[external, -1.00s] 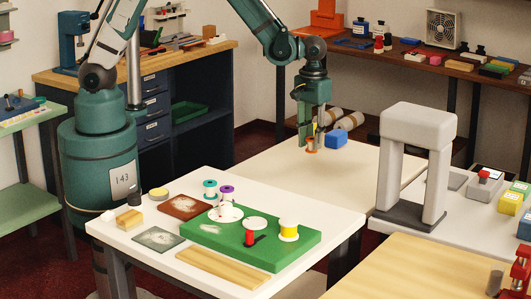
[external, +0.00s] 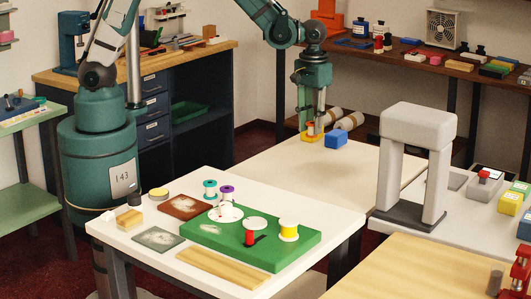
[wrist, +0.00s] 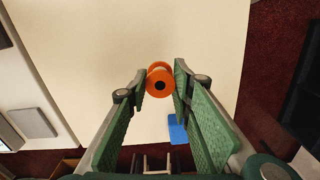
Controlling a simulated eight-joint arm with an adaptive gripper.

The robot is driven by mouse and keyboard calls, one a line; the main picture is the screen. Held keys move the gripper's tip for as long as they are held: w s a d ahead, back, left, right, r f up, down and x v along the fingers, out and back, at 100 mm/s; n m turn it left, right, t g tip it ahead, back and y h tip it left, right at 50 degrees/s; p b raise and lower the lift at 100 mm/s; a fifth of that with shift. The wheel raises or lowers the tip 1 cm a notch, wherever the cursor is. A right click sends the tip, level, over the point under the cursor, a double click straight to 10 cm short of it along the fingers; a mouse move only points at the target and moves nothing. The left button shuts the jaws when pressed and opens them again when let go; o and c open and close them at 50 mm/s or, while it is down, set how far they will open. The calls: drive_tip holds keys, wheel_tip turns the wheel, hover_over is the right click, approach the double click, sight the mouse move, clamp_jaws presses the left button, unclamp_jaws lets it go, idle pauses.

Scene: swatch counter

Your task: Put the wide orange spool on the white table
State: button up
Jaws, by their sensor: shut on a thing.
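The orange spool (wrist: 160,82) has wide flanges and a dark centre hole, and sits between my fingertips in the wrist view. My gripper (wrist: 160,88) is shut on it. In the external view my gripper (external: 311,127) hangs over the far part of the pale cream table (external: 290,180), with the spool (external: 310,129) small and partly hidden by the fingers. The spool appears above the tabletop. A white-topped table (external: 330,228) stands nearer the camera.
A green board (external: 270,255) with several spools covers much of the white-topped table. A grey arch (external: 418,150) stands at right. The cream table's middle is clear.

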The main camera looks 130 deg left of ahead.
idle(0.4)
drive_tip(key=w+d+m, duration=0.2)
drive_tip(key=w+d, duration=0.2)
drive_tip(key=d, duration=0.2)
drive_tip(key=w+d+m, duration=0.3)
drive_tip(key=w+d, duration=0.1)
drive_tip(key=d, duration=0.2)
drive_tip(key=w+d+f+m, duration=0.1)
drive_tip(key=w+d+m, duration=0.2)
drive_tip(key=w+d, duration=0.2)
drive_tip(key=shift+w+d+f, duration=0.1)
drive_tip(key=shift+d, duration=0.45)
drive_tip(key=shift+c, duration=0.2)
drive_tip(key=m, duration=0.8)
hover_over(295, 212)
drive_tip(key=shift+d+f, duration=0.2)
drive_tip(key=shift+f, duration=0.4)
drive_tip(key=s+r+m+p, duration=0.2)
drive_tip(key=s+r+p, duration=0.3)
drive_tip(key=s, duration=0.9)
wheel_tip(295, 212, up, 3)
drive_tip(key=shift+s+f+p, duration=0.15)
drive_tip(key=shift+s+p, duration=0.15)
drive_tip(key=shift+p, duration=0.05)
drive_tip(key=shift+f, duration=0.15)
drive_tip(key=shift+f, duration=2.8)
